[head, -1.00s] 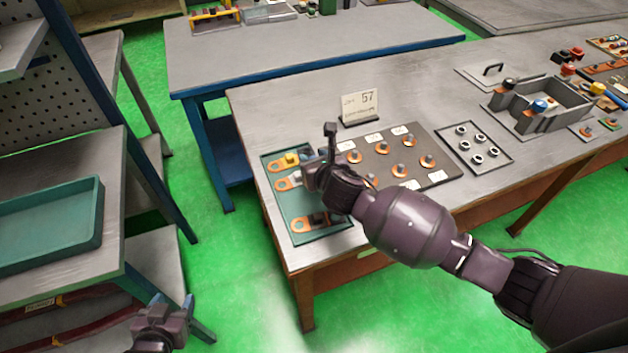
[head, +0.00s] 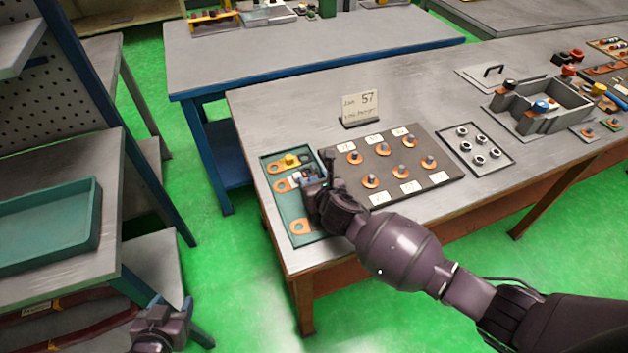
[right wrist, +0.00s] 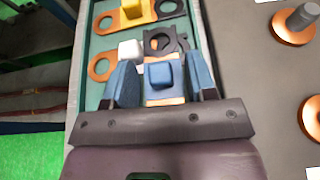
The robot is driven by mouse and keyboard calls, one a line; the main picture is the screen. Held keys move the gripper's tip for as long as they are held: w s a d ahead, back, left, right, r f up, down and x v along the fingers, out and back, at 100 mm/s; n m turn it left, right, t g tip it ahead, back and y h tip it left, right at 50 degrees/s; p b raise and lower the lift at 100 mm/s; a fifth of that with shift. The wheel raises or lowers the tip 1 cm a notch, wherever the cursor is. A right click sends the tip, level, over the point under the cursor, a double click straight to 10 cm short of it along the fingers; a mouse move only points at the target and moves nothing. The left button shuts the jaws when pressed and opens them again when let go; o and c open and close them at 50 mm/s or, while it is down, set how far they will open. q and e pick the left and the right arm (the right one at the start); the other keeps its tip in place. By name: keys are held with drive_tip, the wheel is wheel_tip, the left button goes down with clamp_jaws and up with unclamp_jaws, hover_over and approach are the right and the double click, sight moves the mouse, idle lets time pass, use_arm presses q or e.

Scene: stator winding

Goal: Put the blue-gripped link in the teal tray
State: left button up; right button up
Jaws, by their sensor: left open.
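The blue-gripped link (right wrist: 160,75) lies in the shallow teal tray on the table (head: 275,215), its blue block facing my right wrist camera. My right gripper (head: 313,182) is over this tray. In the right wrist view its two blue fingers (right wrist: 163,78) stand apart, one on each side of the blue block, with gaps visible. Much of the link is hidden by the gripper. A deeper teal tray (head: 50,235) stands empty on the left shelf. My left gripper (head: 173,303) is open and empty at the lower left, away from the table.
A yellow-gripped link (head: 290,161), a white-gripped link (right wrist: 130,50) and a black part (right wrist: 163,40) lie close beyond the blue block. A dark board (head: 400,165) with several orange-ringed posts adjoins the table tray. A sign (head: 360,106) stands behind.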

drive_tip(key=shift+s+r, duration=0.1)
drive_tip(key=shift+r, duration=0.05)
drive_tip(key=p+v, duration=0.1)
drive_tip(key=v, duration=1)
drive_tip(key=shift+s+d+r, duration=0.1)
drive_tip(key=shift+s+r, duration=0.1)
drive_tip(key=shift+s, duration=0.15)
idle(0.3)
